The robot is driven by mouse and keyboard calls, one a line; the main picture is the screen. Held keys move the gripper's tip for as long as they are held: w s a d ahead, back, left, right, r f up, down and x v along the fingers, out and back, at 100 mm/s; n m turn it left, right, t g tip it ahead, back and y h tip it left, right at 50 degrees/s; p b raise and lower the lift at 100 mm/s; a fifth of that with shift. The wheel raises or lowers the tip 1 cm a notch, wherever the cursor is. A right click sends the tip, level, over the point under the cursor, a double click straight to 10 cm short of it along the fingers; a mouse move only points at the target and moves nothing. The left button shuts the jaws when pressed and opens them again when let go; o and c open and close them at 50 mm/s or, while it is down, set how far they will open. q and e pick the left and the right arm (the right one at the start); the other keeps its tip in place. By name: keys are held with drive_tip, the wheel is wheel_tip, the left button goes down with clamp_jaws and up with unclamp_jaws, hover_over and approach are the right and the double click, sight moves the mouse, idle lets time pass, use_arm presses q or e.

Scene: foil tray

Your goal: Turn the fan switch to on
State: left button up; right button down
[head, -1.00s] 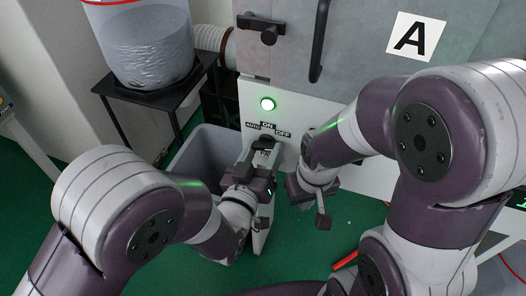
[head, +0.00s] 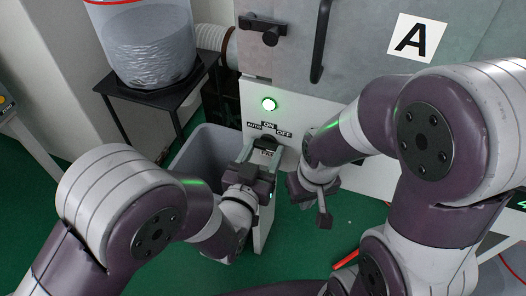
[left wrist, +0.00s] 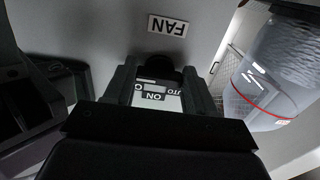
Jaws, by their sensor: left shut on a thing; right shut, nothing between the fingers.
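The fan switch (head: 264,142) is a dark knob on the white lower panel, beside the AUTO, ON and OFF labels (head: 269,127). My left gripper (head: 262,153) is at the switch, shut on it, with a finger on each side. In the left wrist view the dark knob (left wrist: 160,72) shows between the fingers of my left gripper (left wrist: 161,85), below an upside-down FAN label (left wrist: 168,26). Which label the knob points to is unclear. My right gripper (head: 324,218) is shut and empty, right of the switch.
A grey bin (head: 206,139) stands left of the switch. A black stand (head: 160,98) holds a clear bag-like container (head: 150,50). A dark handle (head: 320,42) and a latch (head: 262,27) are on the grey door above. A red object (head: 345,259) lies on the green floor.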

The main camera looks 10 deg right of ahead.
use_arm(q)
drive_tip(key=o, duration=1)
drive_tip(key=shift+o, duration=0.2)
drive_tip(key=p+v, duration=0.1)
drive_tip(key=v, duration=1.1)
drive_tip(key=shift+s+a, duration=0.25)
drive_tip(key=shift+d, duration=0.1)
